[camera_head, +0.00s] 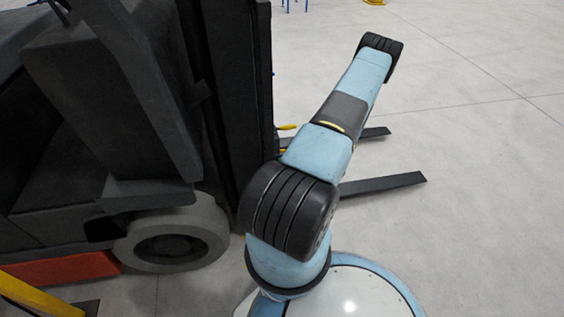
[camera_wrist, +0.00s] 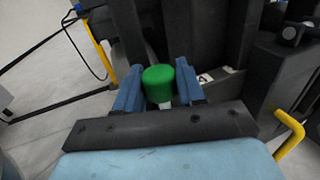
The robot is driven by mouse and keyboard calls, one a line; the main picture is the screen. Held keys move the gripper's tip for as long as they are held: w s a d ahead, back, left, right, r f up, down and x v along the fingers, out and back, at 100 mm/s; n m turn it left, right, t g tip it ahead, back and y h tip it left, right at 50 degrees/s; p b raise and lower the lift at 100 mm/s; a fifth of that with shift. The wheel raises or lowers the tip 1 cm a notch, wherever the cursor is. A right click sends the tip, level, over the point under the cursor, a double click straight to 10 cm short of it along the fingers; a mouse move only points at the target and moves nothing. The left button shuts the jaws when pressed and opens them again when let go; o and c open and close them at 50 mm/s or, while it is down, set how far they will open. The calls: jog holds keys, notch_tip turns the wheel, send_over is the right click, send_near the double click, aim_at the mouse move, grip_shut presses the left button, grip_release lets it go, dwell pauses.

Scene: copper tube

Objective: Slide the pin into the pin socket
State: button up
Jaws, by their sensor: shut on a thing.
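In the wrist view, my gripper (camera_wrist: 158,80) has its two blue fingers on either side of a green-topped pin (camera_wrist: 158,76) and is shut on it. The green top is rounded, and a small pale part shows just below it. The rest of the pin is hidden by my gripper's dark front plate. Dark machine parts stand right behind the pin. I cannot make out the pin socket in either view. In the head view, my arm reaches away toward the upper right, and the gripper itself does not show.
A dark forklift (camera_head: 100,110) fills the left of the head view, with its mast (camera_head: 228,90) close to my arm. Two fork tines (camera_head: 385,187) stick out beyond my arm. A yellow handle (camera_wrist: 290,135) is at right in the wrist view. Open floor (camera_head: 480,140) lies to the right.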

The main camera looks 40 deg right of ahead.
jog(key=shift+f, duration=0.1)
jog(key=o, duration=1.1)
jog(key=shift+o, duration=0.2)
jog(key=v, duration=1.3)
jog(key=shift+s+d, duration=0.2)
jog(key=shift+s, duration=0.1)
